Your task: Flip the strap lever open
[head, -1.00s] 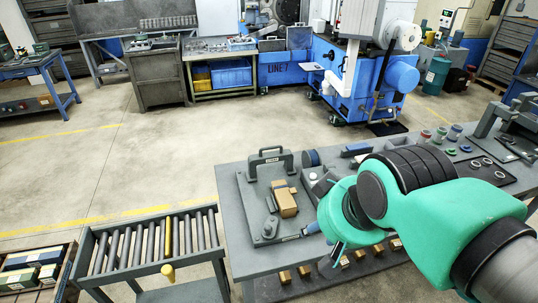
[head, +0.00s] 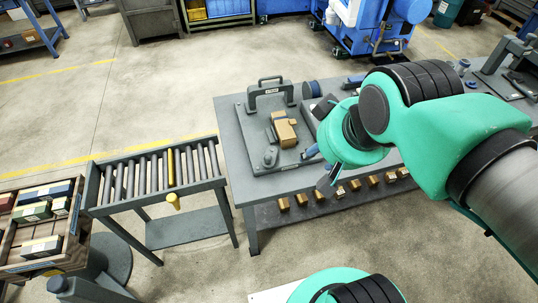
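A grey fixture plate (head: 243,135) lies on the workbench in the head view. A tan block (head: 286,132) sits on it, with a small dark piece against its left side. A lever with a blue grip (head: 310,152) lies low at the plate's right front edge; it looks like the strap lever. Its far end and any strap are too small to make out. My gripper (head: 327,181) hangs below the teal wrist, just right of and nearer than the blue grip. Only a dark part of it shows; the wrist hides the rest, and contact with the lever cannot be seen.
Several tan blocks (head: 302,199) line the lower shelf. A roller stand (head: 150,178) is at left. Floor (head: 90,110) behind it is clear.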

